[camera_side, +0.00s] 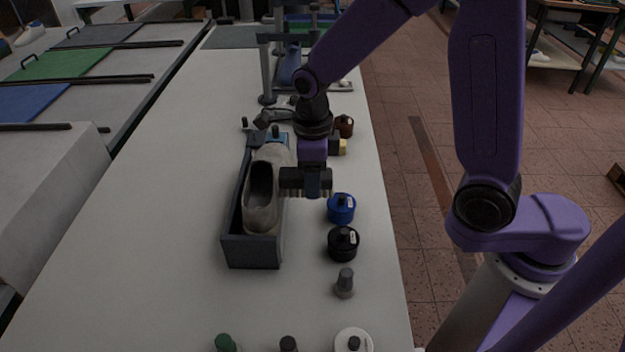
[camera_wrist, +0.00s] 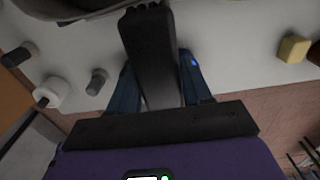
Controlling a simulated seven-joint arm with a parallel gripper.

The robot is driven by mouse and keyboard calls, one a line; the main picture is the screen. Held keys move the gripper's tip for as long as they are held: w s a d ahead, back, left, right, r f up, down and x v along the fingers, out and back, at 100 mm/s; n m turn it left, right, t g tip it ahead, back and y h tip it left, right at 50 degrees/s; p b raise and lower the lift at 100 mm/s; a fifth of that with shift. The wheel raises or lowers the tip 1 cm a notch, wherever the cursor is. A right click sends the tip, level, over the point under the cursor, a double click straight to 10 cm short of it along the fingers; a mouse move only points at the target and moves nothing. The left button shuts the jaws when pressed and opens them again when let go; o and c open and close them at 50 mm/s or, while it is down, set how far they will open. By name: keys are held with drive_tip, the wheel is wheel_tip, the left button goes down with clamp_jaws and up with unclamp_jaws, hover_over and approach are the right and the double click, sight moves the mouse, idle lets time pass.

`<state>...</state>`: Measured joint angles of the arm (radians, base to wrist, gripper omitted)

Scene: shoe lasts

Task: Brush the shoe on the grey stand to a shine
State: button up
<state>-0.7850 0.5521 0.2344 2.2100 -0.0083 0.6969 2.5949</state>
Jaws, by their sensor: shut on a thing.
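A pale grey-beige shoe (camera_side: 266,205) sits in a dark grey, open-topped stand (camera_side: 253,250) on the white table in the side view. My gripper (camera_side: 314,184) is beside the shoe's upper right side, shut on a dark brush (camera_side: 293,184). In the wrist view the brush (camera_wrist: 152,55) is a long dark bar between the blue fingers of my gripper (camera_wrist: 158,88). The brush overlaps the shoe's right edge in the side view; I cannot tell whether it touches. A dark curved shape fills the top left of the wrist view, and I cannot tell if it is shoe or stand.
A blue jar (camera_side: 341,209) and a black jar (camera_side: 343,244) stand right of the stand. A small grey-capped bottle (camera_side: 345,284) is nearer. A yellow block (camera_side: 343,147) and a brown jar (camera_side: 344,126) are behind. The table left of the stand is clear.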

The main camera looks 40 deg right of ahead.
drive_tip(key=shift+w+d, duration=0.55)
drive_tip(key=shift+w, duration=0.05)
drive_tip(key=s+a, duration=0.5)
drive_tip(key=shift+s+a, duration=0.3)
drive_tip(key=shift+s, duration=0.05)
idle(0.9)
wheel_tip(320, 180, up, 6)
drive_tip(key=s+d, duration=0.1)
drive_tip(key=shift+s+d, duration=0.2)
idle(0.4)
drive_tip(key=shift+w, duration=0.1)
